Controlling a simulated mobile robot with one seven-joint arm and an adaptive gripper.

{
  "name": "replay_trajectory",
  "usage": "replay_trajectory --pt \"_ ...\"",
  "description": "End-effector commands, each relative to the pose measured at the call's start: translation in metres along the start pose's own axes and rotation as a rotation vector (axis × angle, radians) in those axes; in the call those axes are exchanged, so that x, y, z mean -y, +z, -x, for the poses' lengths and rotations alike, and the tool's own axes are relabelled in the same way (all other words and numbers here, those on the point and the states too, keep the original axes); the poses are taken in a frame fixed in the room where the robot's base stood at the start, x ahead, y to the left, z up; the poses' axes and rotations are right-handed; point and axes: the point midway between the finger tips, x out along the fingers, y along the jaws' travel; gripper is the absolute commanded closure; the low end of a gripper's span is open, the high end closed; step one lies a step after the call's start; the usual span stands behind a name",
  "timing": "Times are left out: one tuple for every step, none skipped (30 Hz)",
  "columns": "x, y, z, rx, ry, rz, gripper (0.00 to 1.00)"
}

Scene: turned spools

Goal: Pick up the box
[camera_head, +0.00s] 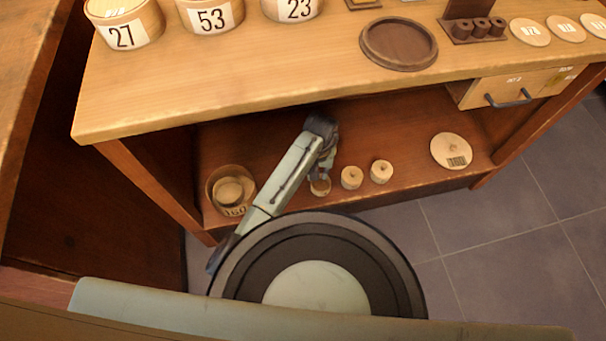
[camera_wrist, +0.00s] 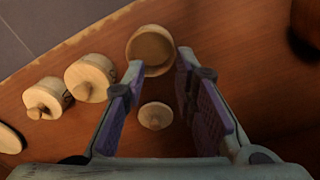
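My gripper (camera_head: 322,165) is over the lower shelf of the bench. In the wrist view my gripper (camera_wrist: 161,64) is open, its two fingers apart with nothing held between them. A small round wooden box without its lid (camera_wrist: 150,48) stands just beyond the fingertips; in the head view this box (camera_head: 320,188) shows just below the gripper, partly covered by it. A small knobbed lid (camera_wrist: 155,115) lies on the shelf below the gap between the fingers. Two lidded round boxes (camera_wrist: 90,76) (camera_wrist: 44,98) stand to the left in the wrist view.
The two lidded boxes (camera_head: 351,177) (camera_head: 381,171) stand right of the gripper in the head view. A large round lid (camera_head: 451,151) lies farther right. A wide round container (camera_head: 212,187) with something inside stands at left. The bench top (camera_head: 250,75) overhangs the shelf.

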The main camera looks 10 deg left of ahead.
Motion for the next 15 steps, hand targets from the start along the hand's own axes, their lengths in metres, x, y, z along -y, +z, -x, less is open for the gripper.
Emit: replay_trajectory --pt "0.005 -0.003 0.005 0.01 -0.005 0.004 0.74" --pt "0.007 -0.004 0.006 0.014 -0.004 0.009 0.74" --pt "0.009 -0.005 0.004 0.018 -0.004 0.014 0.74" --pt "0.01 -0.005 0.002 0.02 -0.004 0.016 0.74" --pt "0.011 -0.005 -0.003 0.022 -0.004 0.018 0.74" --pt "0.011 -0.005 -0.009 0.023 -0.004 0.02 0.74" --pt "0.011 -0.005 -0.014 0.022 -0.004 0.02 0.74" --pt "0.012 -0.004 -0.02 0.022 -0.005 0.02 0.74" --pt "0.012 -0.004 -0.026 0.021 -0.005 0.02 0.74" --pt "0.012 -0.004 -0.03 0.02 -0.004 0.02 0.74" --pt "0.012 -0.004 -0.034 0.021 -0.004 0.02 0.74" --pt "0.011 -0.004 -0.038 0.02 -0.004 0.019 0.74" --pt "0.011 -0.004 -0.041 0.019 -0.004 0.019 0.74" --pt "0.011 -0.004 -0.043 0.019 -0.004 0.019 0.74" --pt "0.011 -0.004 -0.045 0.019 -0.005 0.019 0.74"
